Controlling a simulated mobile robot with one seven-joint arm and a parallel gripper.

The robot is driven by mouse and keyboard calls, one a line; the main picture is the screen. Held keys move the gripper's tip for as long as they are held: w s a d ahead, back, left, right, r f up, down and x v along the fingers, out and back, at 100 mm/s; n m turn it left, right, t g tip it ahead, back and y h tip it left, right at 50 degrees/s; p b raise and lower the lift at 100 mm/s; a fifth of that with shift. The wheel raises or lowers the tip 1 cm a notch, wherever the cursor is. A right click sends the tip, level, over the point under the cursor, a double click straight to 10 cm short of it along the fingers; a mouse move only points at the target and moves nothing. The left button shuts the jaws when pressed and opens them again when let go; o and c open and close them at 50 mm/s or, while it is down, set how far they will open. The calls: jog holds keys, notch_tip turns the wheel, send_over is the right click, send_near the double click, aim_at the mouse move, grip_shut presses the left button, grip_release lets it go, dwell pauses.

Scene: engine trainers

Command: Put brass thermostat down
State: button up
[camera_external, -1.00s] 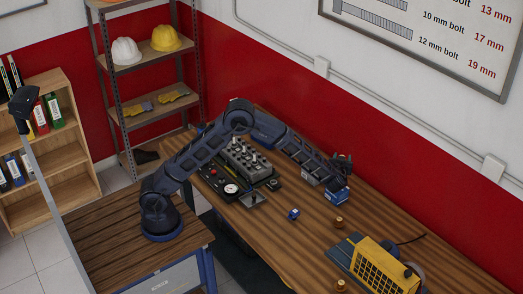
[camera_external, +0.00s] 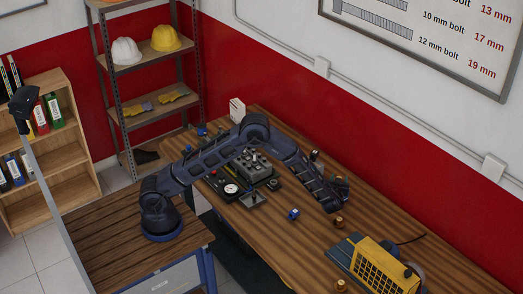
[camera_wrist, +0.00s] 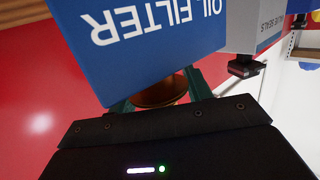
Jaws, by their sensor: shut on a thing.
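The brass thermostat (camera_wrist: 160,95) is between the greenish fingers of my gripper (camera_wrist: 159,88), which is shut on it. In the wrist view a blue box marked OIL FILTER (camera_wrist: 150,45) stands in front of it and hides its far part. I cannot tell whether the thermostat touches a surface. In the external view my gripper (camera_external: 340,188) is low over the right part of the wooden bench (camera_external: 290,245), and my arm hides the thermostat there.
A grey box marked VALVE SEALS (camera_wrist: 255,25) is beside the blue box. Two small brass pieces (camera_external: 339,223) (camera_external: 341,285), a small blue part (camera_external: 293,214) and a yellow machine (camera_external: 385,265) are on the bench. A dark unit (camera_external: 250,165) stands left of my forearm.

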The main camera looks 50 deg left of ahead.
jog(key=shift+f, duration=0.1)
jog(key=o, duration=1)
